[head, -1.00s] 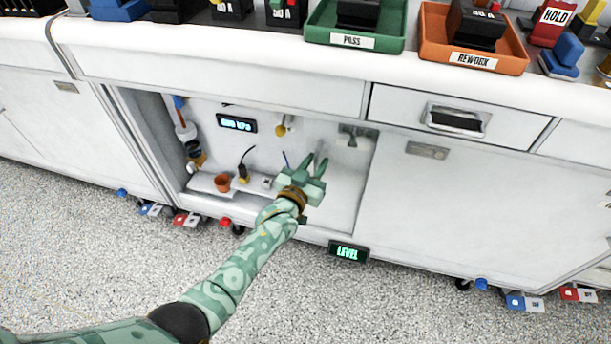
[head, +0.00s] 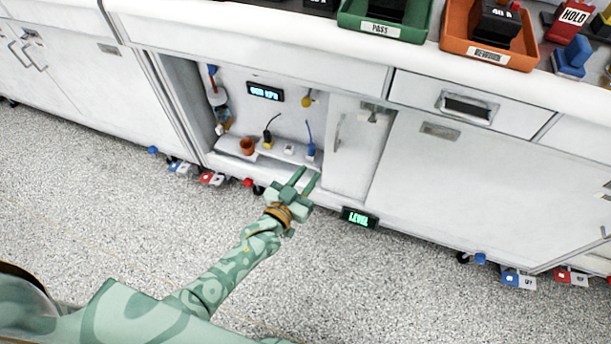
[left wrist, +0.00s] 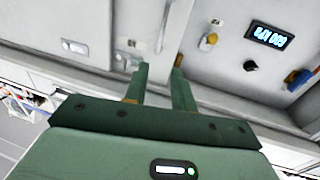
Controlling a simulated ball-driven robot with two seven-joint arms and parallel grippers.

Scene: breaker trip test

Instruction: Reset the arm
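My left arm comes in from the lower left in the head view. Its green gripper (head: 304,180) is open, with nothing between its two parted fingers. It is in front of the lower edge of an open recess in the white cabinet. In the left wrist view the two fingers (left wrist: 158,75) stand apart and empty, pointing towards the cabinet front. My right gripper is not in view.
A LEVEL display (head: 359,218) sits below. The green PASS tray (head: 352,22) and orange REWORK tray (head: 458,47) stand on the worktop. The speckled floor in front is clear.

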